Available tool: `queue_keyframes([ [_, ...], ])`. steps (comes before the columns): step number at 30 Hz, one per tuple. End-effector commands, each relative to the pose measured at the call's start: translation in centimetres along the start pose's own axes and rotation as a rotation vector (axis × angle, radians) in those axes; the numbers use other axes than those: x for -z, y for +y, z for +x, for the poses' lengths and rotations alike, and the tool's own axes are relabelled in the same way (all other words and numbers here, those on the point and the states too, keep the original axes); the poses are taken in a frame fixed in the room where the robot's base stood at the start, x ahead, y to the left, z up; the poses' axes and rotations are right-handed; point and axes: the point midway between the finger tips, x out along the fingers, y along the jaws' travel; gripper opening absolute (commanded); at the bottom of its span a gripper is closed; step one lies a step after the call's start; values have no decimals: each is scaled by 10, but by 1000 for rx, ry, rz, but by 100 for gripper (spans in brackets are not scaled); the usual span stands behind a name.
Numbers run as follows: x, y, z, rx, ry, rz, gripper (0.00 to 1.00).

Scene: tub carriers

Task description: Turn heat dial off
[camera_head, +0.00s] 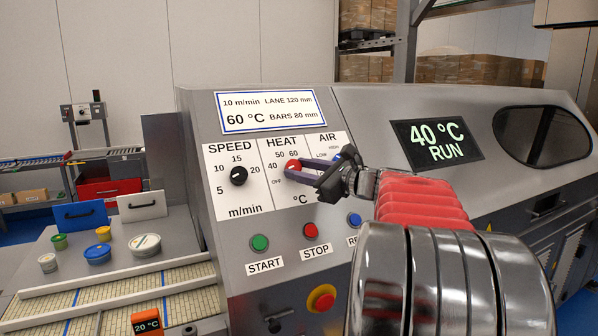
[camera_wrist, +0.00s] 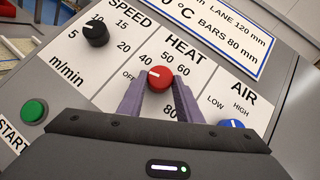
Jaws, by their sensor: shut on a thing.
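The red HEAT dial (camera_head: 293,166) is on the sloped control panel, and in the wrist view the dial (camera_wrist: 160,78) sits between my two purple fingers. My gripper (camera_wrist: 158,84) is shut on it, one finger on each side. The dial's white mark points to the left, toward the side with OFF and 40; its exact setting is hard to tell. In the head view my gripper (camera_head: 296,175) reaches the dial from the right and hides part of the HEAT scale. The green display (camera_head: 437,144) reads 40 °C RUN.
The black SPEED dial (camera_head: 238,176) is left of HEAT. The blue AIR dial (camera_wrist: 231,126) is to the right, close to my gripper. Green START (camera_head: 260,243), red STOP (camera_head: 310,230) and a blue button (camera_head: 354,219) sit below, with a red-yellow emergency button (camera_head: 321,298).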

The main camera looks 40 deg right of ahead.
Motion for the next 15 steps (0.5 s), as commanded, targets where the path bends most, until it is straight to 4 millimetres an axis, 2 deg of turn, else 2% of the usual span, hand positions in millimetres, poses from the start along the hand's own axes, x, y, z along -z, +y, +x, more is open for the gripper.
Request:
queue_keyframes([
  [15, 0, -1, 0, -68, 0, -73, 9],
])
